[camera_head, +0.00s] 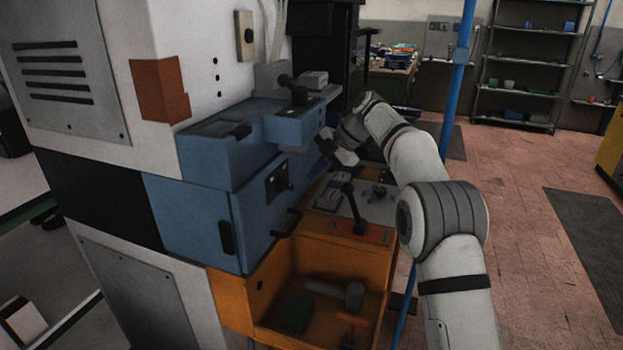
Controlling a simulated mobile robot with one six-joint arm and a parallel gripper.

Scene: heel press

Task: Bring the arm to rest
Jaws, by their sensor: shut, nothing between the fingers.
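My arm reaches in from the lower right, and its white-grey links bend toward the machine. My gripper (331,149) is at the end of the arm, beside the right end of the blue press head (235,140) and above the bench top with levers. It is small and dark in the view, and it looks shut with nothing in it. I cannot tell whether it touches the machine.
A black-knobbed lever (351,205) stands on the machine's grey control plate just below my gripper. The orange bin (262,300) holds tools, including a hammer (352,294). A blue pole (458,95) rises behind my arm. The tiled floor (520,230) at right is mostly clear.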

